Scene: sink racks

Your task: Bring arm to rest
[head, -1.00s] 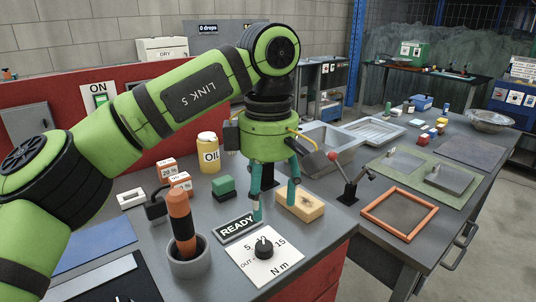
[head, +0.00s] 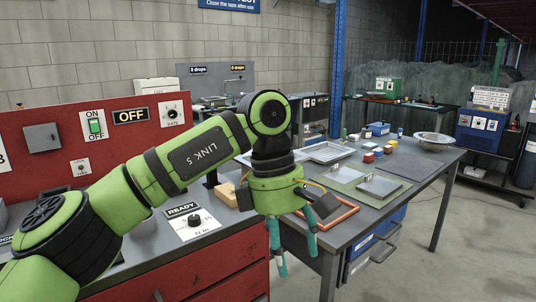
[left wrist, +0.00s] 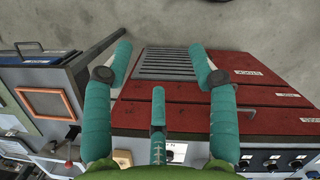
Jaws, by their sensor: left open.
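My left arm, green and black, comes in from the left in the head view. Its left gripper (head: 296,262) hangs with teal fingers pointing down, in front of the bench edge and over the floor gap beside the red drawers. In the left wrist view the gripper (left wrist: 160,75) has its teal fingers spread apart with nothing between them. My right gripper is not in view.
Below are the red drawer cabinet (head: 215,275) and the grey table (head: 440,153) with an orange frame (head: 338,216). The orange frame also shows in the left wrist view (left wrist: 46,104). A READY dial card (head: 193,222) lies on the bench. Open floor (head: 430,260) is at the right.

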